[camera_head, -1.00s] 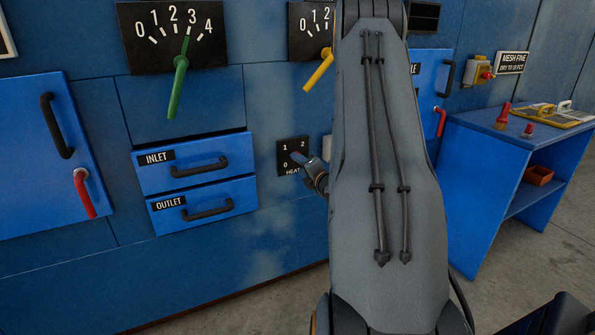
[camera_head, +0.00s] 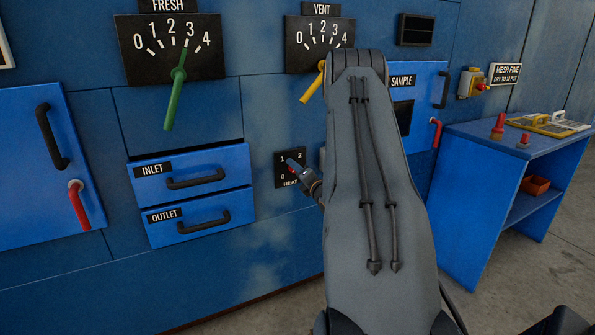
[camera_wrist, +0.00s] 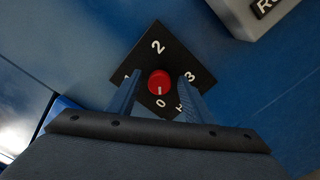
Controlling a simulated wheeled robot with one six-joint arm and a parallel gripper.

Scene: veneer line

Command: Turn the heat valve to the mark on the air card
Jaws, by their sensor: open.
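The heat valve is a small round red knob (camera_wrist: 159,80) on a black plate (camera_wrist: 157,47) numbered 0 to 3, seen in the wrist view. Its white line points towards the 0. My gripper (camera_wrist: 157,84) is open, with one finger on each side of the knob; I cannot tell if either touches it. In the head view the HEAT plate (camera_head: 282,181) is on the blue wall, and my gripper (camera_head: 294,167) is in front of it, covering part of it. The 3 is hidden there. I cannot make out an air card in either view.
The FRESH dial (camera_head: 147,68) has a green lever (camera_head: 175,95) pointing to 3. The VENT dial (camera_head: 296,59) has a yellow lever (camera_head: 311,88), partly behind my arm. INLET (camera_head: 225,158) and OUTLET (camera_head: 163,229) drawers are shut left of the valve. A blue bench (camera_head: 458,205) stands right.

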